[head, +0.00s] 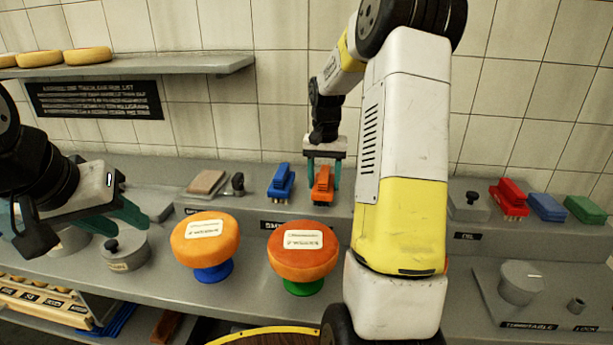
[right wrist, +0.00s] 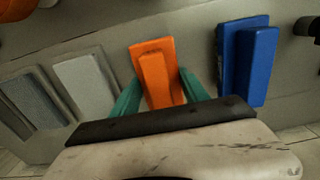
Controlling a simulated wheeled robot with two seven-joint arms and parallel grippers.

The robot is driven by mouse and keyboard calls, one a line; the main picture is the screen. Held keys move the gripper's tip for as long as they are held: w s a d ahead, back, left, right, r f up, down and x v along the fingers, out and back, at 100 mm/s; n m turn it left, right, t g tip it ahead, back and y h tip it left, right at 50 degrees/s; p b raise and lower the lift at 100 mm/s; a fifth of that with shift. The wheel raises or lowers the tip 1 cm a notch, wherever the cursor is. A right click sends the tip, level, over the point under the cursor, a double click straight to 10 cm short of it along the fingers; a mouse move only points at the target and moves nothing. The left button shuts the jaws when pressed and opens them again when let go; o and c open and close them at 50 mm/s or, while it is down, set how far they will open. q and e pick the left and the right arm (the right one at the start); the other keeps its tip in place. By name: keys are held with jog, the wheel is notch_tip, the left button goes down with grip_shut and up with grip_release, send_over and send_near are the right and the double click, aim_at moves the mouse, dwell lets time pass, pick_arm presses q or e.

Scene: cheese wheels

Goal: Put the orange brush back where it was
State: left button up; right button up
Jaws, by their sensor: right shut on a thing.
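The orange brush (head: 322,184) stands on the raised back shelf, just right of the blue brush (head: 281,181). My right gripper (head: 322,180) reaches down from above with its green fingers on either side of the orange brush, shut on it. In the right wrist view the orange brush (right wrist: 157,75) sits between the two green fingers (right wrist: 158,92), and the blue brush (right wrist: 247,60) stands apart to its right. The orange brush appears to be at shelf level; whether it bears on the shelf cannot be told. My left gripper (head: 105,222) is at the left, its green fingers apart and empty.
Two orange cheese wheels stand on a blue stand (head: 212,272) and a green stand (head: 303,287) in front. Red (head: 509,198), blue (head: 547,207) and green (head: 585,210) brushes stand at the right.

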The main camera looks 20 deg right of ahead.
aim_at(324, 173)
jog(key=o, duration=1.4)
jog(key=shift+f, duration=0.1)
jog(key=shift+o, duration=0.2)
notch_tip(324, 173, up, 11)
jog(key=shift+r, duration=0.1)
jog(key=s+a+r+n+t, duration=0.2)
jog(key=s+a+r, duration=0.15)
jog(key=s, duration=0.35)
jog(key=s+a+r+n+t, duration=0.1)
jog(key=s+a+r, duration=0.2)
jog(key=s+a, duration=0.3)
jog(key=s+a+f+n+t+y, duration=0.1)
jog(key=s+a+f, duration=0.1)
jog(key=s, duration=0.3)
jog(key=s+a+f+n+t+y, duration=0.1)
jog(key=s+a+t, duration=0.1)
jog(key=s, duration=0.4)
jog(key=shift+s+f+n, duration=0.3)
jog(key=shift+f+n, duration=0.1)
